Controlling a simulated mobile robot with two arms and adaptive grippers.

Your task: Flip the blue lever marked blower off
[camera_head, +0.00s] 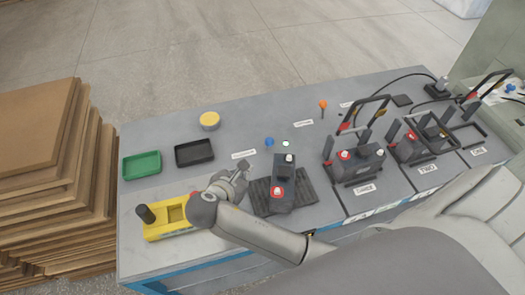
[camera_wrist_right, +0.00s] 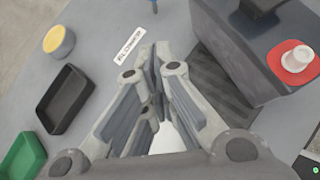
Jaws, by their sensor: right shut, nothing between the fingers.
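The blue lever (camera_head: 269,142) is a small blue knob standing on the grey bench top, behind the dark battery block. Only its lower tip (camera_wrist_right: 154,6) shows at the top edge of the right wrist view. A white label (camera_head: 244,154) lies to its left; its print is too small to read surely. My right gripper (camera_head: 241,168) is shut and empty, just in front of the label and left of the battery block. My left gripper is not in view.
The dark battery block (camera_head: 284,180) with a red-and-white knob stands close right of my gripper. A yellow device (camera_head: 155,233), black tray (camera_head: 194,152), green tray (camera_head: 141,166) and yellow-topped tin (camera_head: 209,120) are left. An orange lever (camera_head: 323,104) stands behind. Caged battery units (camera_head: 352,160) fill the right.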

